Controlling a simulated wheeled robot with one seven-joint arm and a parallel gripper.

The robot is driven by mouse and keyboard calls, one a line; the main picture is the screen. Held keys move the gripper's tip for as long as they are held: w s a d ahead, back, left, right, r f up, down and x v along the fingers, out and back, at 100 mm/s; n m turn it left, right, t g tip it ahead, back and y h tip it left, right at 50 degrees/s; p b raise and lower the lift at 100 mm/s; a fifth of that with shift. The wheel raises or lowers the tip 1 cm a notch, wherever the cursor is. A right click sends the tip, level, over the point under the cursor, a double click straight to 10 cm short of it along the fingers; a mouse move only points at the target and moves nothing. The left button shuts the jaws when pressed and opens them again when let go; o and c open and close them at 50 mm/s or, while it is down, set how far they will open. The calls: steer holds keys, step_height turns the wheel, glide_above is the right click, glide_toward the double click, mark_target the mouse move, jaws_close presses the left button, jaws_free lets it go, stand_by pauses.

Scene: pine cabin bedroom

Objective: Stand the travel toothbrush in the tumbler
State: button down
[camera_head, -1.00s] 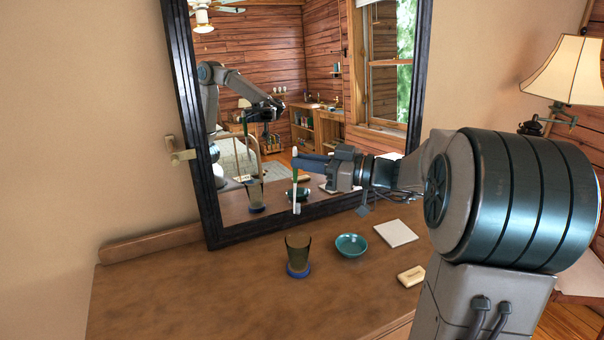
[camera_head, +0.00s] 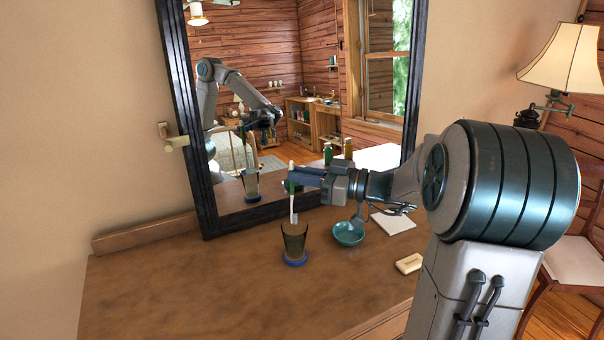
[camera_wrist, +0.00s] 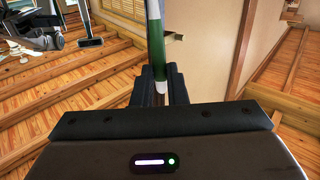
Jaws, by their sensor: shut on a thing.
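The travel toothbrush (camera_head: 293,207), white and green, hangs nearly upright from my gripper (camera_head: 293,180). My gripper is shut on its upper part. The tumbler (camera_head: 294,246), dark see-through with a blue base, stands upright on the dresser directly below. The brush's lower end appears at the tumbler's rim; I cannot tell whether it is inside or just above or behind it. In the wrist view the toothbrush (camera_wrist: 155,40) rises between the finger pads (camera_wrist: 160,88), and its lower end and the tumbler are hidden.
A teal bowl (camera_head: 348,235) stands right of the tumbler, under my arm. A white square (camera_head: 393,222) and a small cream block (camera_head: 409,263) lie farther right. A black-framed mirror (camera_head: 192,140) stands behind and reflects my arm. The wooden dresser top (camera_head: 180,285) is clear at left.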

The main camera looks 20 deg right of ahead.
mark_target(293, 196)
steer(key=shift+f+b, duration=2.95)
steer(key=shift+b, duration=1.15)
steer(key=c, duration=1.4)
jaws_free()
steer(key=shift+o, duration=0.2)
steer(key=b+v, duration=0.2)
steer(key=v, duration=1.1)
steer(key=shift+s+d, duration=0.25)
steer(key=shift+d, duration=0.1)
